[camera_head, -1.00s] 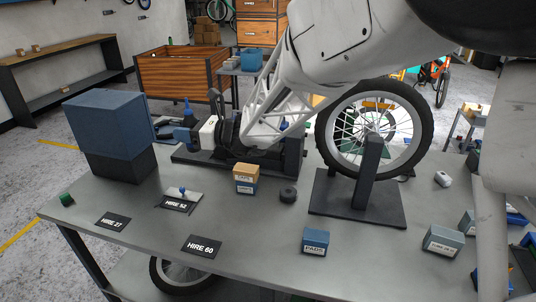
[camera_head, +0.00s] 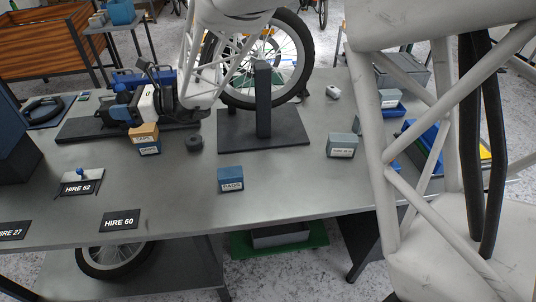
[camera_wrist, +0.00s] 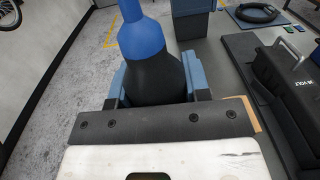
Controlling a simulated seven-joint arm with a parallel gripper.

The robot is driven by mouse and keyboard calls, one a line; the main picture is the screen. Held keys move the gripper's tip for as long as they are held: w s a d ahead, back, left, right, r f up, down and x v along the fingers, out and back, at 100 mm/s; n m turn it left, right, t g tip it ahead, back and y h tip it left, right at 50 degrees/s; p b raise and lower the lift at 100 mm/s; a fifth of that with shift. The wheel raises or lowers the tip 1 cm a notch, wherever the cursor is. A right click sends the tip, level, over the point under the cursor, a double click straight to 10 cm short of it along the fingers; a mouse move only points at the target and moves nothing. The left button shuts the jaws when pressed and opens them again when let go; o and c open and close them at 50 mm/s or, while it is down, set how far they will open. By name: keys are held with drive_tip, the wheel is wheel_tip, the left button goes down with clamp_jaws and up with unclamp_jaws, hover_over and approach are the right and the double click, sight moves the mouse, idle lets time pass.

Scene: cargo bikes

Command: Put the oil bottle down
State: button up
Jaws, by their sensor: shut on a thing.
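The oil bottle (camera_wrist: 155,75) has a blue upper part and a black, wider lower body. It fills the middle of the wrist view, between the blue fingers of my gripper (camera_wrist: 158,82), which is shut on it. The bottle's base is hidden behind the gripper body, so I cannot tell whether it touches anything. In the head view my gripper (camera_head: 146,98) is at the left back of the grey workbench (camera_head: 180,205), beside a dark base plate. I cannot make out the bottle clearly there.
A wheel (camera_head: 257,60) stands in a black stand (camera_head: 263,105) right of my gripper. Small boxes (camera_head: 145,140), a black puck (camera_head: 194,143), a blue box (camera_head: 230,179) and HIRE signs (camera_head: 120,220) lie in front. Bare bench lies between them. A black case (camera_wrist: 290,75) is at the right in the wrist view.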

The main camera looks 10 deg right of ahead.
drive_tip(key=s+d+f+m+t, duration=0.1)
drive_tip(key=d+f+t, duration=0.15)
drive_tip(key=d, duration=0.55)
drive_tip(key=d+f+m+t+h, duration=0.1)
drive_tip(key=d+f, duration=0.3)
drive_tip(key=d, duration=0.5)
drive_tip(key=s+d+f+m+t, duration=0.1)
drive_tip(key=d+f, duration=0.2)
drive_tip(key=d, duration=0.5)
drive_tip(key=s+d+f+m+t+h, duration=0.1)
drive_tip(key=s+d+f, duration=0.3)
drive_tip(key=d, duration=0.5)
drive_tip(key=s+d+f+m+t+h, duration=0.1)
drive_tip(key=s+d+f+m+t, duration=0.2)
drive_tip(key=s+d, duration=0.6)
drive_tip(key=shift+d+f+t, duration=0.4)
drive_tip(key=shift+f+t, duration=0.05)
drive_tip(key=shift+t, duration=0.3)
drive_tip(key=shift+w, duration=0.15)
drive_tip(key=w, duration=0.5)
drive_tip(key=w+f, duration=0.1)
drive_tip(key=w, duration=1)
drive_tip(key=shift+a+f, duration=0.2)
drive_tip(key=shift+f, duration=0.05)
drive_tip(key=shift+s+f, duration=0.1)
drive_tip(key=shift+f, duration=1.65)
